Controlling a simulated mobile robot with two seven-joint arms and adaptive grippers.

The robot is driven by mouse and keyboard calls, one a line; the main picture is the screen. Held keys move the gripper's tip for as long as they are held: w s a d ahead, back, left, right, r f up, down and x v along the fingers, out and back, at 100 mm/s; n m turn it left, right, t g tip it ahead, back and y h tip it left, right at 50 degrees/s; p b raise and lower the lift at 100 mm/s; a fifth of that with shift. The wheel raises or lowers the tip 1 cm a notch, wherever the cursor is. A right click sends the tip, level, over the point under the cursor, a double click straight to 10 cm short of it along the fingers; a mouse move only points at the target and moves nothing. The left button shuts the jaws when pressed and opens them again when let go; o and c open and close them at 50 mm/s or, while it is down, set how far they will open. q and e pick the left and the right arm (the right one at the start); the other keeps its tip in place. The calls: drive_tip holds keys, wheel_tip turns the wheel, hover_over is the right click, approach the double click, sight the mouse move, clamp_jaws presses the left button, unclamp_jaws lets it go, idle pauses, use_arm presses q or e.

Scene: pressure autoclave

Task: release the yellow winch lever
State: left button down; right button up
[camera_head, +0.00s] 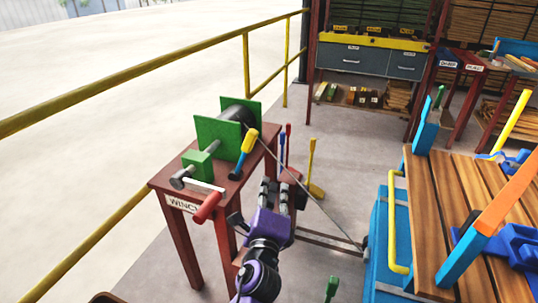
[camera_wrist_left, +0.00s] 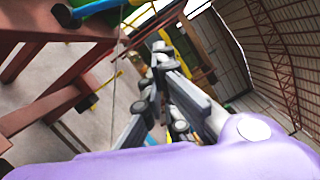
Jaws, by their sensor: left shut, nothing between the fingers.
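The yellow winch lever (camera_head: 249,141) has a yellow grip and a blue lower part. It leans up beside the green winch (camera_head: 203,163) on the red winch table. In the left wrist view the lever (camera_wrist_left: 97,8) shows at the top left, mostly its blue part. My left gripper (camera_head: 277,190) has a purple body and grey fingers. It is right of the winch table, in front of and to the right of the lever, and apart from it. Its fingers (camera_wrist_left: 160,52) are shut and empty in the left wrist view. My right gripper is not in view.
A crank with a red grip (camera_head: 207,207) sticks out at the front of the red winch table (camera_head: 167,182). A cable runs from the drum down to the floor right of my gripper. A wooden-topped blue bench (camera_head: 425,195) stands right. A yellow railing (camera_head: 150,84) runs behind.

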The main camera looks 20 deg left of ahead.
sight(243, 154)
use_arm(q)
drive_tip(key=w+a+r+p, duration=0.1)
drive_tip(key=w+a, duration=0.4)
drive_tip(key=w, duration=0.5)
drive_tip(key=shift+a+r, duration=0.35)
drive_tip(key=shift+r, duration=0.3)
drive_tip(key=shift+r+p, duration=0.1)
drive_tip(key=shift+p, duration=0.25)
